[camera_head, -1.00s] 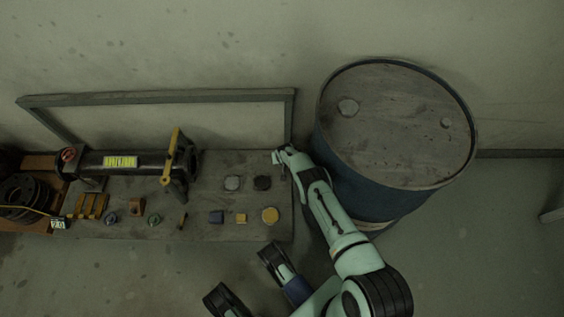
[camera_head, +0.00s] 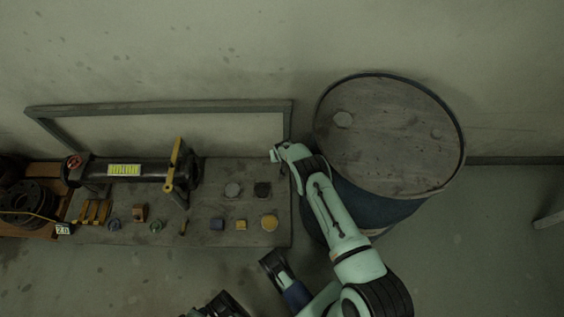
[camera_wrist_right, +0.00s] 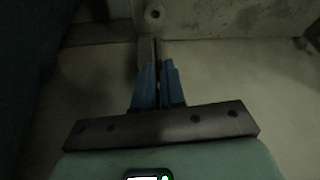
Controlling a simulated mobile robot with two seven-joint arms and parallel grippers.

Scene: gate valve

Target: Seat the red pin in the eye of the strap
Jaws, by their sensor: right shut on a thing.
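My right gripper (camera_head: 276,155) is at the right end of the bench, beside the frame's right post. In the right wrist view its blue fingers (camera_wrist_right: 158,68) are shut on a thin, dark item with a faint reddish tint, probably the red pin (camera_wrist_right: 158,50). The fingers hide most of it. I cannot make out the strap.
A grey bench (camera_head: 210,200) holds a black valve body (camera_head: 145,171) with a yellow lever (camera_head: 173,163) and several small blocks and discs. A blue drum (camera_head: 390,135) stands close to my right arm. The metal frame (camera_head: 160,107) stands behind the bench.

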